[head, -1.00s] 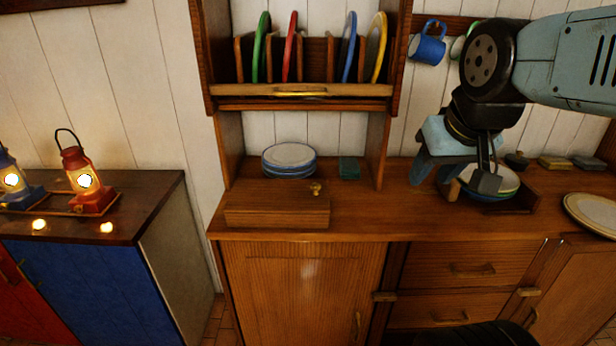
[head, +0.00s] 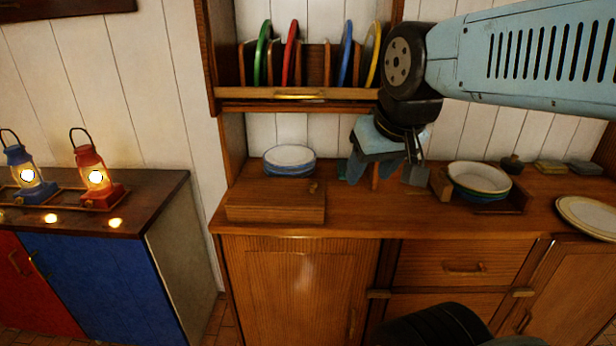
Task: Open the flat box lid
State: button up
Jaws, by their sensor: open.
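The flat wooden box (head: 270,213) lies on the counter at the left, in front of a stack of plates. The exact height of the fingertips above the counter is hard to tell.
Stacked plates (head: 289,158) stand behind the box. Bowls (head: 479,178) in a wooden holder stand right of my gripper, and a plate (head: 588,215) lies at the far right. The plate rack's shelf (head: 300,97) hangs above. The counter between box and gripper looks clear.

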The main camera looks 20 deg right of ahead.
jog(key=shift+o, duration=0.2)
jog(key=w+n+g+y, duration=0.1)
jog(key=w+n+y, duration=0.1)
jog(key=w, duration=0.9)
jog(key=shift+f+n, duration=0.15)
jog(key=shift+n, duration=0.75)
jog(key=n+g, duration=0.1)
jog(key=n, duration=0.3)
send_over(313, 183)
jog(key=s+d, duration=0.4)
notch_tip(313, 183, down, 5)
jog(key=shift+y, duration=0.4)
jog(key=x, duration=1.3)
jog(key=shift+s+a+f, duration=0.2)
jog(key=shift+a+f, duration=0.05)
jog(key=shift+c, duration=0.5)
grip_shut()
